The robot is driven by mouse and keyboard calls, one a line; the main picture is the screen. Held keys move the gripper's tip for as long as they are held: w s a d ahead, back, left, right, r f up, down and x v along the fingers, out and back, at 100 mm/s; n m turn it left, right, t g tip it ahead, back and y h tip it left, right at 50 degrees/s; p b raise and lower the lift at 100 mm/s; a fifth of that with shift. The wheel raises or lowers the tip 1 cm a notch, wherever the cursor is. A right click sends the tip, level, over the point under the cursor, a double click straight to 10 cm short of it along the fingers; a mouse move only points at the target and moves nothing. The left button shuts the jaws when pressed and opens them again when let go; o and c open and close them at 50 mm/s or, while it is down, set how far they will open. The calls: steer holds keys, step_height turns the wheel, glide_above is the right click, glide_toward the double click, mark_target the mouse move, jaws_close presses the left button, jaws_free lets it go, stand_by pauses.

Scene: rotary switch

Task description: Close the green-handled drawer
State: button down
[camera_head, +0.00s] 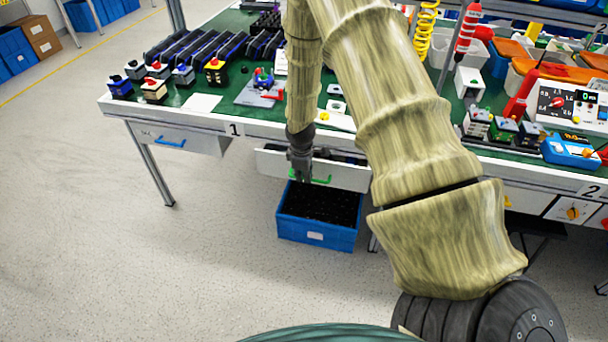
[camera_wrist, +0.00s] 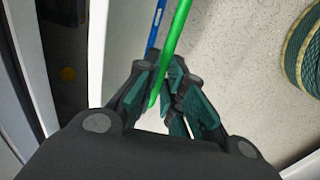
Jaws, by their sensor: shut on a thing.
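The drawer (camera_head: 345,178) with the green handle stands pulled out from under the green-topped workbench, and dark contents show inside it. Its green handle (camera_head: 322,180) is on the front face. My gripper (camera_head: 303,176) is at the left part of that handle, pointing down. In the wrist view the green handle (camera_wrist: 172,50) runs between the fingers of my gripper (camera_wrist: 166,108), which are shut on it. My arm hides part of the drawer's right side and the bench behind.
A blue crate (camera_head: 318,232) with dark contents stands on the floor below the drawer. A blue-handled drawer (camera_head: 178,137) at the left looks shut. The bench top (camera_head: 205,102) carries several switch boxes and tools. The floor at the left is clear.

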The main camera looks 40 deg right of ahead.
steer(key=w+d, duration=0.1)
steer(key=w+d+p, duration=0.1)
steer(key=d, duration=0.1)
steer(key=shift+w+d, duration=0.2)
steer(key=shift+w, duration=0.15)
steer(key=shift+r, duration=0.1)
steer(key=shift+w+d, duration=0.1)
steer(key=c, duration=1.5)
jaws_free()
steer(key=shift+d, duration=0.1)
steer(key=r, duration=0.4)
steer(key=s+a+r, duration=0.1)
steer(key=r, duration=0.2)
steer(key=a+r, duration=0.1)
steer(key=r, duration=0.3)
steer(key=shift+s+r, duration=0.25)
steer(key=shift+r, duration=0.05)
